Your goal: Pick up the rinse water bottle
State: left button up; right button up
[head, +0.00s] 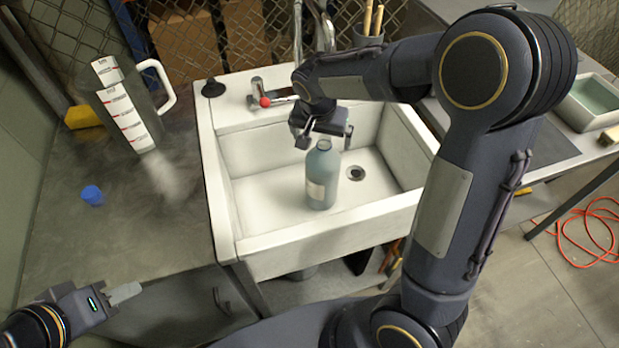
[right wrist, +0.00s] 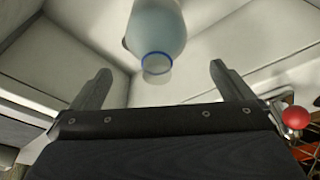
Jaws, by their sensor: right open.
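The rinse water bottle (head: 322,178) is blue-grey with a pale label and stands upright in the white sink (head: 262,240). My right gripper (head: 322,143) is open and empty, just above and behind the bottle's neck in the head view. In the right wrist view the bottle (right wrist: 158,35) is ahead of the open fingers (right wrist: 160,85), with its blue-rimmed neck toward them, and it is not between them. My left gripper (head: 125,293) is low at the left, away from the sink; whether its fingers are apart is unclear.
A measuring jug (head: 130,105) and a blue cap (head: 91,195) are on the left counter. A tap with a red knob (head: 265,102) is at the sink's back; the knob (right wrist: 295,118) also shows in the wrist view. The sink walls surround the bottle.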

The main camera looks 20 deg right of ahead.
aim_at(324, 150)
jog(key=shift+w+f, duration=0.15)
jog(key=shift+f, duration=0.2)
jog(key=x, duration=0.7)
jog(key=shift+d+p, duration=0.25)
jog(key=shift+p, duration=0.05)
jog(key=c, duration=1.9)
